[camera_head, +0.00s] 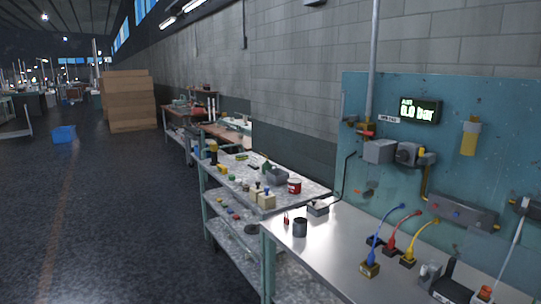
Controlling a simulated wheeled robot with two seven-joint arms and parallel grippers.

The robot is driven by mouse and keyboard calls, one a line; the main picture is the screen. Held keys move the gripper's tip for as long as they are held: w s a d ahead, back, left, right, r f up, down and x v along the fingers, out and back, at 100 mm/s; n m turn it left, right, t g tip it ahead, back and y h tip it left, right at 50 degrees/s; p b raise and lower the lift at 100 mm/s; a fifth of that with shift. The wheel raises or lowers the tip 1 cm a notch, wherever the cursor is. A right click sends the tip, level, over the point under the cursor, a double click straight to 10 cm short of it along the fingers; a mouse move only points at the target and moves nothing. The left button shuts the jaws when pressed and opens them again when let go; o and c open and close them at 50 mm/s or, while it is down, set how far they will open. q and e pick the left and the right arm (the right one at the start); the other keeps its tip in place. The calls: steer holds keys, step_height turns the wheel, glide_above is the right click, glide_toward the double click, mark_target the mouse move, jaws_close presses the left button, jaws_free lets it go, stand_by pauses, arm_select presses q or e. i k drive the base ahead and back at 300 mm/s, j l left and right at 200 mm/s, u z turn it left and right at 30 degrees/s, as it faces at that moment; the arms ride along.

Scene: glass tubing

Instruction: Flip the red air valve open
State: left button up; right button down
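A small red part (367,133), which looks like the air valve's handle, sits at the foot of the vertical grey pipe (373,60) on the teal panel. Its exact angle is too small to tell. A display (413,111) to its right reads "Air" and what looks like 0.0 bar. Neither of my grippers shows in the head view.
The teal panel (455,95) carries grey boxes (379,151) below the valve and a yellow part (470,138). On the grey bench (335,245) stand a dark cup (300,227) and blue, red and yellow hoses (380,236). A cluttered shelf cart (225,200) adjoins it; the left floor is open.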

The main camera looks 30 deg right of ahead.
mark_target(360, 130)
steer(key=i+j+z, duration=0.15)
steer(key=i+z, duration=0.2)
steer(key=i, duration=0.3)
steer(key=i+j+z, duration=0.4)
steer(key=i, duration=0.25)
steer(key=i+j+z, duration=0.35)
steer(key=i, duration=0.2)
steer(key=i+j+z, duration=0.55)
steer(key=j+z, duration=0.25)
steer(key=i+j+z, duration=0.25)
steer(key=j, duration=0.2)
steer(key=j+z, duration=0.25)
steer(key=j, duration=0.15)
